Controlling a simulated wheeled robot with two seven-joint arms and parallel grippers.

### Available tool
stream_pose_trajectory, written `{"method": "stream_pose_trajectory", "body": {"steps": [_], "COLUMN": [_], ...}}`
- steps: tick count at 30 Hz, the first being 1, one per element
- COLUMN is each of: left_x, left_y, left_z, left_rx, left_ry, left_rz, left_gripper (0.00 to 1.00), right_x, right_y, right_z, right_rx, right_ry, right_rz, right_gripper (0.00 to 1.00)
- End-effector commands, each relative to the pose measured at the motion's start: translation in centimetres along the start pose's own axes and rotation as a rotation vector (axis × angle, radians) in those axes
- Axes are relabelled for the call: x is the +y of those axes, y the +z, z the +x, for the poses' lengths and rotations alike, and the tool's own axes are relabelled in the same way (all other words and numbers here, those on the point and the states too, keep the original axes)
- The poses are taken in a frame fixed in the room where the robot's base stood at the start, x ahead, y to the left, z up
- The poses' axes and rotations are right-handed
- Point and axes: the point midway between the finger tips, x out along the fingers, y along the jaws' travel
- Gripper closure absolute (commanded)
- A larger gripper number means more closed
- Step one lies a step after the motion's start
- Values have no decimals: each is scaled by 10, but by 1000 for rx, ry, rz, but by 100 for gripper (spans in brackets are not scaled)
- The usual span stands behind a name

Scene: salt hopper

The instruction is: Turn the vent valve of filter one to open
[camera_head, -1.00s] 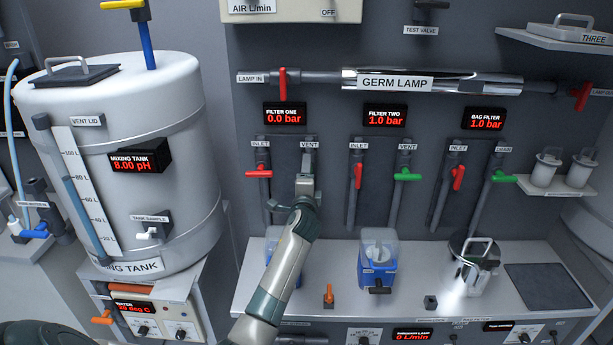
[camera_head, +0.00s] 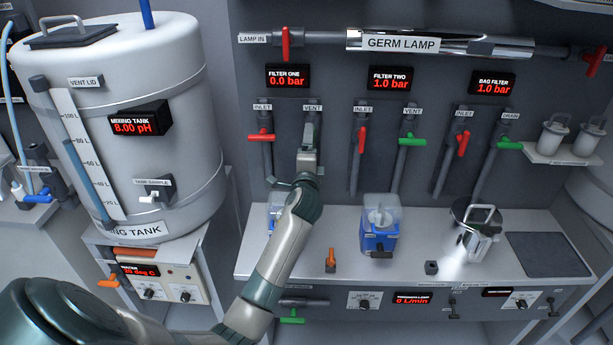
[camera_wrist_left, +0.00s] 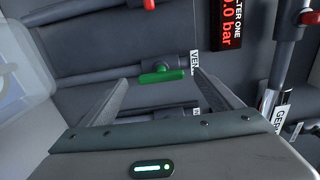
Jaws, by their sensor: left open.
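The vent valve of filter one has a green handle (camera_wrist_left: 162,76), which shows in the left wrist view beside a partly visible vent label. In the head view my left gripper (camera_head: 309,138) is in front of the vent pipe, just below the vent label (camera_head: 312,107), and hides the handle. The filter one display (camera_head: 288,76) reads 0.0 bar. My right gripper is not in view.
The red inlet handle (camera_head: 261,138) is close on the left. Filter two's green vent handle (camera_head: 411,140) is to the right. The germ lamp pipe (camera_head: 400,42) runs above. A shelf below holds a blue unit (camera_head: 380,235) and a steel vessel (camera_head: 478,235).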

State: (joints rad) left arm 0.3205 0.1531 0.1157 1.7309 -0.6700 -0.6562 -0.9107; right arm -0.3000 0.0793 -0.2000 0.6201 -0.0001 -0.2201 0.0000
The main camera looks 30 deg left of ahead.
Motion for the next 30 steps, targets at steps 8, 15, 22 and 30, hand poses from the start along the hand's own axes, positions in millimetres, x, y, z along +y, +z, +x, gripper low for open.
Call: {"method": "stream_pose_trajectory", "body": {"steps": [8, 15, 22, 30], "left_x": [3, 3, 1, 0], "left_y": [0, 0, 0, 0], "left_z": [-54, -95, -116, -119], "left_rx": [1, 1, 0, 0], "left_ry": [0, 1, 1, 1], "left_rz": [0, -1, -1, 0], "left_gripper": [15, 15, 15, 15], "right_x": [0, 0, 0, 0], "right_y": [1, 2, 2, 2], "right_z": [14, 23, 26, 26], "right_rx": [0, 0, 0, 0], "right_ry": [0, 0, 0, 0], "right_rz": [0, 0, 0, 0], "right_gripper": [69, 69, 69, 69]}}
